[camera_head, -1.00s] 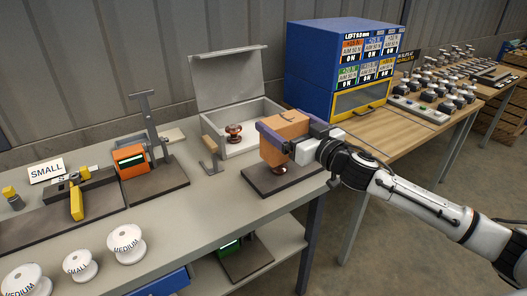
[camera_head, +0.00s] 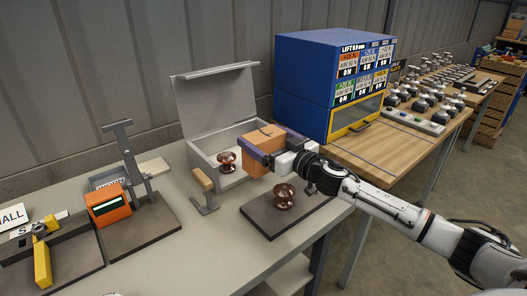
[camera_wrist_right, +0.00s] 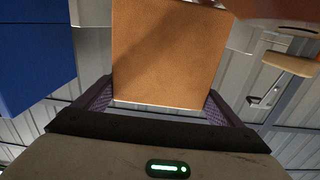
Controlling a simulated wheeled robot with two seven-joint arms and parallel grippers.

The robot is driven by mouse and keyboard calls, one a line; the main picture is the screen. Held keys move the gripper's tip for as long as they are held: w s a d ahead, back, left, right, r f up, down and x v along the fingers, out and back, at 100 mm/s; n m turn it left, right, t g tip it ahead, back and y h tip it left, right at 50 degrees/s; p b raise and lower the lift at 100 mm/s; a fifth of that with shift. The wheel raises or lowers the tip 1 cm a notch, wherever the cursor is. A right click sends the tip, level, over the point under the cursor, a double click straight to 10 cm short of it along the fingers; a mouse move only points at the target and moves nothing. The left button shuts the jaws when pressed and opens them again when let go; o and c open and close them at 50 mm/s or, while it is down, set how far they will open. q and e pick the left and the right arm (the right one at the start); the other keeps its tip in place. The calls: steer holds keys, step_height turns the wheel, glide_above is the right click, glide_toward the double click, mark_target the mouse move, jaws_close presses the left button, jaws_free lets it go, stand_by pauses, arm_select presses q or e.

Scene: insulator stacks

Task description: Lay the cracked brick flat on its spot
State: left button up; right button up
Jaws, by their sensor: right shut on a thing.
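The orange-brown brick (camera_head: 262,141) is held up in the air, with a thin dark line on its top face. My right gripper (camera_head: 268,147) is shut on it, with one purple finger on each side. In the wrist view the brick (camera_wrist_right: 165,55) fills the space between the fingers. In the head view it hangs in front of the open grey box, behind the dark mat (camera_head: 262,222). I cannot tell which place is the brick's spot. My left gripper is not in view.
A brown insulator (camera_head: 284,196) stands on the mat; another (camera_head: 226,161) is in the open-lidded box (camera_head: 210,148). A wooden-handled tool (camera_head: 204,184) stands left of the mat. The blue cabinet (camera_head: 318,85) is right of the box. Bare table lies in front.

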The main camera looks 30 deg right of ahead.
steer(key=shift+f+b, duration=0.75)
steer(key=shift+f, duration=1.3)
steer(key=o, duration=1.2)
steer(key=shift+f, duration=0.2)
steer(key=shift+a, duration=0.1)
steer(key=shift+r, duration=0.2)
steer(key=shift+r+p, duration=0.6)
steer(key=shift+p, duration=0.05)
steer(key=s, duration=0.4)
steer(key=s+b, duration=0.1)
steer(key=s, duration=0.3)
steer(key=s+d, duration=0.1)
steer(key=s, duration=0.3)
